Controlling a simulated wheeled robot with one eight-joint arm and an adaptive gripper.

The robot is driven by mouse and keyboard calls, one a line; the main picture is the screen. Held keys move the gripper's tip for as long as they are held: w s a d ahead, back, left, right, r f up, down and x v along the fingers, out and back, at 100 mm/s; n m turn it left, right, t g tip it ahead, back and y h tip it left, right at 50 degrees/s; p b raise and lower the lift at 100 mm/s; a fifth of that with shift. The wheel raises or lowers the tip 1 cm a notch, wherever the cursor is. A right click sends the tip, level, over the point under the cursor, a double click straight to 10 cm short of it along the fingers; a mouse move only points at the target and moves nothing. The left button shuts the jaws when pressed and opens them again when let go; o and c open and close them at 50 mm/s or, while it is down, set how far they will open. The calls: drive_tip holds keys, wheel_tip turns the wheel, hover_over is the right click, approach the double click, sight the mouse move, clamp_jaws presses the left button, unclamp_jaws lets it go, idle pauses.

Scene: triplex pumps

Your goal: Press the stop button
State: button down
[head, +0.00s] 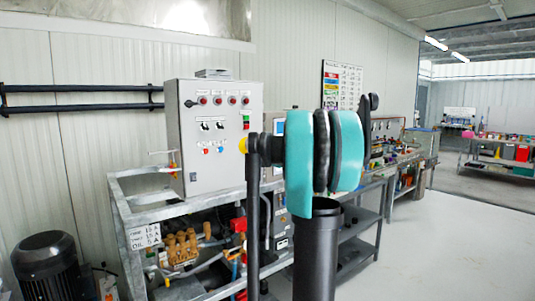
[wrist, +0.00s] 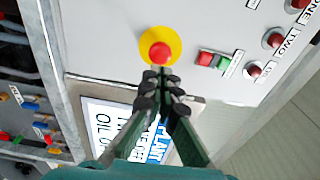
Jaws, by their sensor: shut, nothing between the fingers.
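The stop button looks to be a red mushroom-shaped button (wrist: 160,52) on a round yellow plate, set on the face of a light grey control cabinet (wrist: 130,22). In the head view, part of its yellow plate (head: 243,145) shows at the cabinet's right edge, beside my arm; the red cap is hidden there. My gripper (wrist: 160,73) is shut and empty. In the wrist view its dark fingertips point at the button and overlap the lower edge of the yellow plate. I cannot tell whether they touch it.
A small red-and-green switch (wrist: 211,60) sits right of the button, with red lamps (wrist: 272,40) farther right. A labelled panel (wrist: 125,128) lies below the fingers. A metal pump frame (head: 150,212) stands under the cabinet (head: 215,160). Open floor (head: 440,240) lies to the right.

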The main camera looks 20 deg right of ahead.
sight(250, 146)
drive_tip(key=x, duration=0.7)
drive_tip(key=shift+w+a, duration=0.2)
drive_tip(key=shift+w, duration=0.2)
drive_tip(key=shift+w+r, duration=0.15)
drive_tip(key=shift+w, duration=0.2)
drive_tip(key=shift+a, duration=0.1)
